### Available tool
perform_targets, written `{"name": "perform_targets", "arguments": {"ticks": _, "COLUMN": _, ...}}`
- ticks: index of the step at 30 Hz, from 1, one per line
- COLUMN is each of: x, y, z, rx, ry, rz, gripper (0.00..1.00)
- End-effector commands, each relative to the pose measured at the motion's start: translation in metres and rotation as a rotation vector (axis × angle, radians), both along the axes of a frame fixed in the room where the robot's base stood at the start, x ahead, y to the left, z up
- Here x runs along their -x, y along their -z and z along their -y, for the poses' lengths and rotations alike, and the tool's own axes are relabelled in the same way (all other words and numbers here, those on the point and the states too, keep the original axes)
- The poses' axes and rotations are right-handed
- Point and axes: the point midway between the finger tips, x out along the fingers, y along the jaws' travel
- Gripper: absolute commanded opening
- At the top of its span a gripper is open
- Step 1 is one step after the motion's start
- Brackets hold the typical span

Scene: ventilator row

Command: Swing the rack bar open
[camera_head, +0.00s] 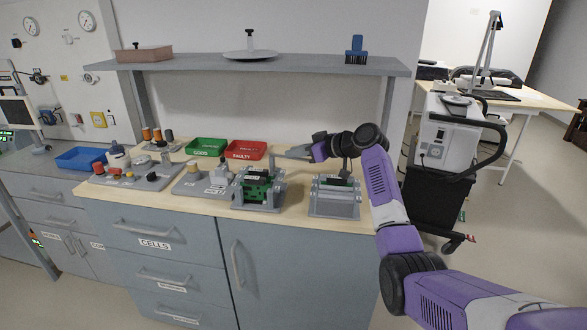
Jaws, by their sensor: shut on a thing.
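The left rack (258,207) is a grey fixture on the wooden counter with green circuit boards (256,186) in it. Its grey rack bar (272,166) stands up at the rack's back right. My gripper (288,153) reaches in from the right, pointing left, with its tips at the upper part of this bar. It is shut on the bar, though the contact is small in the picture. A second grey rack (334,198) with a dark part on top stands to the right, under my wrist.
A red FAULTY tray (246,150) and a green GOOD tray (207,147) lie behind the left rack. A grey shelf (300,67) hangs above my gripper. Fixtures (204,181) crowd the counter to the left. A ventilator cart (450,135) stands at right.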

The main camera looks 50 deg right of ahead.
Motion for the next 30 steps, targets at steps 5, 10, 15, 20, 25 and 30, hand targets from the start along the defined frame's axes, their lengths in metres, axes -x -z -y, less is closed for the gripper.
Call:
{"name": "perform_targets", "arguments": {"ticks": 5, "x": -0.002, "y": 0.005, "z": 0.0038, "rx": -0.001, "ry": -0.086, "rz": -0.001, "gripper": 0.0}}
{"name": "perform_targets", "arguments": {"ticks": 10, "x": -0.003, "y": 0.0039, "z": 0.0042, "rx": -0.003, "ry": -0.141, "rz": -0.003, "gripper": 0.0}}
{"name": "perform_targets", "arguments": {"ticks": 15, "x": -0.0035, "y": 0.0031, "z": 0.0044, "rx": -0.002, "ry": -0.167, "rz": -0.005, "gripper": 0.0}}
{"name": "perform_targets", "arguments": {"ticks": 20, "x": -0.0037, "y": 0.0029, "z": 0.0041, "rx": -0.003, "ry": -0.174, "rz": -0.006, "gripper": 0.0}}
{"name": "perform_targets", "arguments": {"ticks": 25, "x": -0.0037, "y": 0.0031, "z": 0.0038, "rx": -0.003, "ry": -0.175, "rz": -0.007, "gripper": 0.0}}
{"name": "perform_targets", "arguments": {"ticks": 30, "x": -0.0038, "y": 0.0034, "z": 0.0037, "rx": -0.003, "ry": -0.174, "rz": -0.007, "gripper": 0.27}}
